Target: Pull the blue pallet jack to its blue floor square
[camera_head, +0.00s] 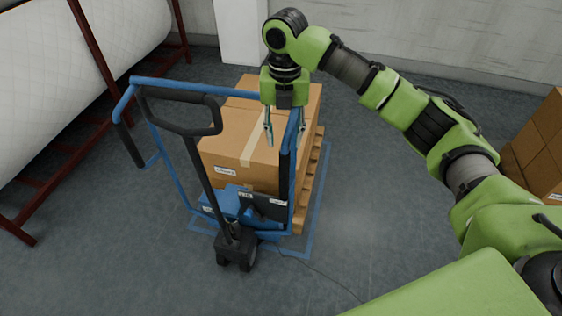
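The blue pallet jack (222,203) stands upright in the middle, with a black loop handle (176,112) and a blue tubular frame (172,84). Cardboard boxes (236,147) on a wooden pallet (312,178) stand just behind it. A blue outline of the floor square (314,226) shows around the pallet and jack; its far part is hidden. My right gripper (286,136) points down at the frame's right upper corner. Its fingers are apart, and the blue tube shows between them; I cannot tell if they touch it. My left gripper is not in view.
A dark red rack (92,42) with large white rolls (52,75) stands on the left. More cardboard boxes (541,146) stand at the right edge. A white pillar (241,30) and a wall are behind. Grey floor is clear in front and to the right of the jack.

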